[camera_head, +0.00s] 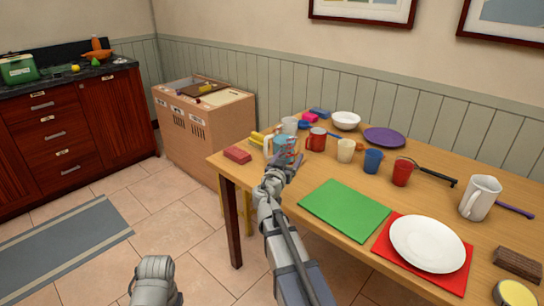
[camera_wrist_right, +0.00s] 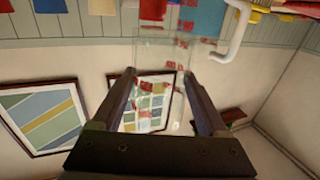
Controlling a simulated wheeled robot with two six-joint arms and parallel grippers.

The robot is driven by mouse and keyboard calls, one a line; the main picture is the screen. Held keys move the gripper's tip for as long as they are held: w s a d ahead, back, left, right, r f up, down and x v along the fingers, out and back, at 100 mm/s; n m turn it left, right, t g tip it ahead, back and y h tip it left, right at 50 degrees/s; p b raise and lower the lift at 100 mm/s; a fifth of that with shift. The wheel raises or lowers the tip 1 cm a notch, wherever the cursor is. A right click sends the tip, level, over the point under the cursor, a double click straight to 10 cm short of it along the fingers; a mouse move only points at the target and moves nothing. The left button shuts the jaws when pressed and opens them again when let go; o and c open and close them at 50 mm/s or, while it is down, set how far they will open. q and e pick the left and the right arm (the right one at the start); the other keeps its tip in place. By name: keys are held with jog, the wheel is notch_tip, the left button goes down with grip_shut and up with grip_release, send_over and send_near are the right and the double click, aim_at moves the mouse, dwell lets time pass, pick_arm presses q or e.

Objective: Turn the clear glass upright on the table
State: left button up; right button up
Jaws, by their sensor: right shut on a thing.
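The clear glass (camera_wrist_right: 160,55) is between the two dark fingers of my right gripper (camera_wrist_right: 160,76) in the right wrist view. The fingers press on its sides, and the wall and a picture show through it. In the head view my right gripper (camera_head: 284,160) is over the table's left part, with the glass (camera_head: 284,143) at its tip, small and see-through. Which end of the glass is its open end I cannot tell.
The wooden table (camera_head: 470,165) holds a red mug (camera_head: 316,140), a cream cup (camera_head: 345,150), a blue cup (camera_head: 373,161) and a red cup (camera_head: 402,172) right of the gripper. A red block (camera_head: 237,154) lies left. A green mat (camera_head: 345,209) lies nearer me.

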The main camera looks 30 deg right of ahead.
dwell(0.5)
notch_tip(320, 180, down, 8)
jog(key=b, duration=0.7)
jog(key=shift+r+b, duration=0.15)
jog(key=shift+b, duration=0.15)
jog(key=o, duration=1.2)
jog(key=shift+c, duration=0.2)
jog(key=shift+s, duration=0.1)
